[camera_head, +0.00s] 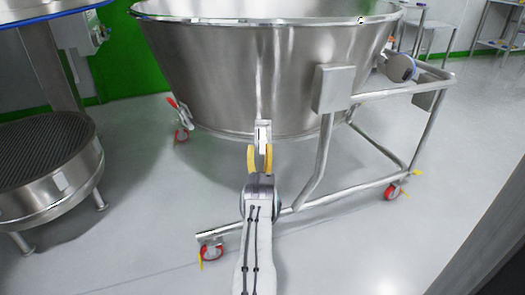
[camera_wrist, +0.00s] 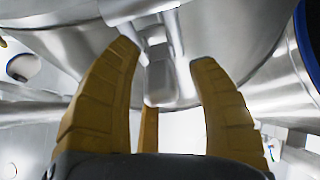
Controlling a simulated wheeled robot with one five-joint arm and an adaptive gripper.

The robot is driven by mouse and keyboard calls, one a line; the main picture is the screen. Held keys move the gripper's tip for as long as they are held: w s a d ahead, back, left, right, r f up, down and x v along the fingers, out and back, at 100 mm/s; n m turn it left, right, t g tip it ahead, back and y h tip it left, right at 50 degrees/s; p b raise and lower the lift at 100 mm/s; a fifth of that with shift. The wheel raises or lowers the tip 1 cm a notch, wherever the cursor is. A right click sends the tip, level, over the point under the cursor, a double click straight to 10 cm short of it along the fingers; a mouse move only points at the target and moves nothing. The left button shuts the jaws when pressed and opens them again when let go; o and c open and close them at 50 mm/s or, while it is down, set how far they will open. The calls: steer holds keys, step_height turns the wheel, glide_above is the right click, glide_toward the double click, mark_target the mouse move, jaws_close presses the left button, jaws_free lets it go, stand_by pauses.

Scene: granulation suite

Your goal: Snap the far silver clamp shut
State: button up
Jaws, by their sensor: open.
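A silver clamp (camera_head: 263,134) hangs on the lower rim of the large steel bowl (camera_head: 220,70), facing me. My gripper (camera_head: 260,152) is open, with its yellow fingers right below and around the clamp's lower end. In the wrist view my gripper (camera_wrist: 163,58) has its fingers spread wide, one on each side of the clamp's grey lever (camera_wrist: 159,82). I cannot tell whether the fingers touch it. I also cannot tell whether the clamp's lever is fully down.
The bowl's wheeled tubular frame (camera_head: 320,165) with a grey box (camera_head: 334,88) stands to the right, its red casters (camera_head: 211,252) on the floor. A round ribbed steel drum (camera_head: 50,165) stands at left. Grey floor is free between them.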

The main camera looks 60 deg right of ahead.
jaws_close()
stand_by(0.6)
